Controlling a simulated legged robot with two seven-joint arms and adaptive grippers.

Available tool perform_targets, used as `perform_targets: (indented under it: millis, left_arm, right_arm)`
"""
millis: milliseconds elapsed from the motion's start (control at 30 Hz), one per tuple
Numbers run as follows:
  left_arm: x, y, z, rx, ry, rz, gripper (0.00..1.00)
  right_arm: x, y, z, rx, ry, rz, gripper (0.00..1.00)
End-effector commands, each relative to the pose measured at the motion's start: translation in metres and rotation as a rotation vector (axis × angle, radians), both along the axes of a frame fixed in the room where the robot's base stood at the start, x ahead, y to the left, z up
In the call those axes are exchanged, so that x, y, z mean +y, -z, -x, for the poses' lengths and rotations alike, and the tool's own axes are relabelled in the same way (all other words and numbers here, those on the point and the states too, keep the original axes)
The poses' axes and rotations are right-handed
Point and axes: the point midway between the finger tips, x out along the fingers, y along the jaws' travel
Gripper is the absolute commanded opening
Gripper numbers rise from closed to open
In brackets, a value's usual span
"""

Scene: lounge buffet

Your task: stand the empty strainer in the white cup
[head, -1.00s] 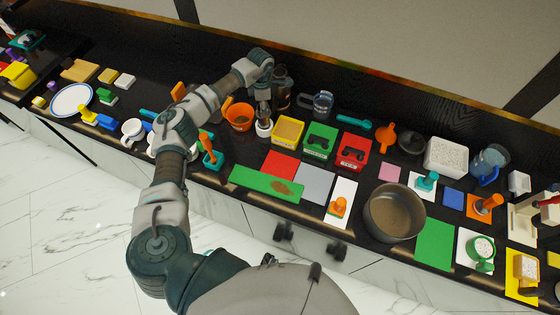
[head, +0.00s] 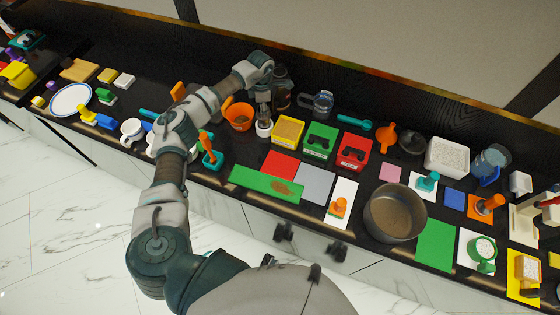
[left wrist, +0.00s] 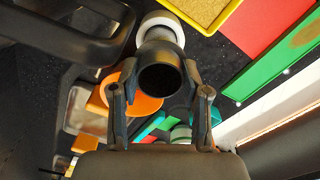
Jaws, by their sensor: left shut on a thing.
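My left gripper (head: 263,108) is near the back of the counter. In the left wrist view its two fingers (left wrist: 161,95) are shut on a dark, hollow, round thing (left wrist: 160,80), which I take to be the strainer. Its open mouth looks dark and empty. The white cup (head: 264,130) stands on the counter just below the gripper. It also shows in the left wrist view as a white rim (left wrist: 158,21) behind the strainer. The strainer overlaps the cup in that view. I cannot tell whether it is inside the cup or above it. My right gripper is out of view.
An orange bowl (head: 239,117) stands close left of the cup, and a yellow tray (head: 288,131) close right. A dark glass jar (head: 281,97) is right behind the gripper. Green (head: 320,140) and red (head: 354,152) boxes and a large pot (head: 394,212) stand farther right.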

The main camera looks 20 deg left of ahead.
Motion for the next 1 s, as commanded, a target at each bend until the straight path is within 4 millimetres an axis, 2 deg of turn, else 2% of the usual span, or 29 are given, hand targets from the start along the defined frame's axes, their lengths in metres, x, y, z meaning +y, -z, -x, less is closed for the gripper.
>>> perform_targets:
  millis: [567, 600, 700, 933, 1000]
  left_arm:
    - [0.0, 0.012, 0.0, 0.001, 0.0, 0.0, 0.0]
    - [0.0, 0.012, 0.0, 0.001, 0.0, -0.001, 0.51]
    - [0.0, 0.012, 0.0, 0.001, 0.0, -0.001, 0.75]
    - [0.0, 0.012, 0.0, 0.0, 0.0, 0.0, 0.75]
    - [0.0, 0.012, 0.0, 0.0, 0.0, 0.0, 0.61]
  right_arm:
    - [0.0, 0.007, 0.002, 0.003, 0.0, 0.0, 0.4]
    - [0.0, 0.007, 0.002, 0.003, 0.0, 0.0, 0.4]
    - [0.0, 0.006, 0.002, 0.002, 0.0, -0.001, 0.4]
    - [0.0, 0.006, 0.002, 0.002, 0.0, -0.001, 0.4]
    - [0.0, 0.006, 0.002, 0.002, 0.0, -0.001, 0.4]
